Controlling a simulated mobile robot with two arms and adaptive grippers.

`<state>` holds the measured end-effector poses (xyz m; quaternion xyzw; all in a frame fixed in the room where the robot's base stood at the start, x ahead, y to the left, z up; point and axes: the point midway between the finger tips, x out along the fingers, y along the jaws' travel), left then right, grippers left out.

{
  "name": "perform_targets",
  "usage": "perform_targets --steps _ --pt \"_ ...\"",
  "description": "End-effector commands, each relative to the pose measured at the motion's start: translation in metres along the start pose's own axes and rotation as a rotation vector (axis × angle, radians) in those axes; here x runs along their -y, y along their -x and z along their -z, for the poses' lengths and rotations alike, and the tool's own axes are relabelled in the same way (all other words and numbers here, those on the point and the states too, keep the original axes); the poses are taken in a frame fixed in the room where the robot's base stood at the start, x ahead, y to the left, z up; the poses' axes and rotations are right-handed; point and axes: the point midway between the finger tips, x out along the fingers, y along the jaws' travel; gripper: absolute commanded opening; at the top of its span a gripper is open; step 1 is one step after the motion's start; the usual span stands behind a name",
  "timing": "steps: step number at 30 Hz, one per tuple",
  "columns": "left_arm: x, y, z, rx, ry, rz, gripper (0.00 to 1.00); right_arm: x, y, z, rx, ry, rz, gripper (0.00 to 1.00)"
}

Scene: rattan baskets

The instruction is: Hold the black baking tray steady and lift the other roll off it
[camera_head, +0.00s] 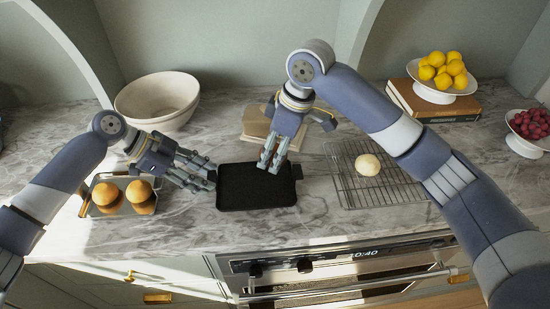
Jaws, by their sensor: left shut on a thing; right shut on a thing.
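The black baking tray (257,194) lies flat on the counter in the middle, its visible surface bare. My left gripper (207,175) is at the tray's left edge, shut on it. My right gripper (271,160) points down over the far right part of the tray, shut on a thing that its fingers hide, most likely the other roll. I cannot tell whether that thing touches the tray. One pale roll (367,165) sits on the wire cooling rack (392,188) to the right.
A small metal tray (116,210) with two golden buns stands at the left. A large white bowl (157,100) and a wooden board (256,122) are behind. Lemons in a stand (443,95) rest on books at the back right. The counter's front edge is near.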

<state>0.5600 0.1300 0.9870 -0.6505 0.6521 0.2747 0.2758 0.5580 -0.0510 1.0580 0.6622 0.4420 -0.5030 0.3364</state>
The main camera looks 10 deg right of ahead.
Motion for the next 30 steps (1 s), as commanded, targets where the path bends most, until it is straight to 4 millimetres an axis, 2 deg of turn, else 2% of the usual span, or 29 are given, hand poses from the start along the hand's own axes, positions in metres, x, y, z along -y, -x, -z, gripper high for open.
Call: perform_targets --steps 6,7,9,10,22,26,30 --pt "0.000 -0.001 -0.001 0.002 0.001 -0.001 0.22 0.000 0.001 0.000 0.000 0.000 0.000 0.39" --pt "0.000 -0.001 -0.001 0.002 0.001 -0.001 0.46 0.000 0.001 0.000 0.000 0.000 0.000 0.39" --pt "0.000 -0.001 -0.001 0.002 0.001 0.000 0.62 0.000 0.001 0.000 0.000 0.000 0.000 0.39" --pt "0.000 -0.001 -0.001 0.002 0.001 0.000 0.65 0.000 0.001 0.000 0.000 0.000 0.000 0.39" --pt "0.001 0.005 0.000 0.001 0.000 0.002 0.65 0.000 0.000 0.000 0.000 0.000 0.000 0.39" --pt "0.001 0.022 -0.001 0.000 0.001 0.003 0.65 0.000 0.000 0.000 0.000 0.000 0.000 0.39" --pt "0.001 0.052 -0.001 0.002 0.001 0.004 0.65 0.000 0.000 0.000 0.000 0.000 0.000 0.39"
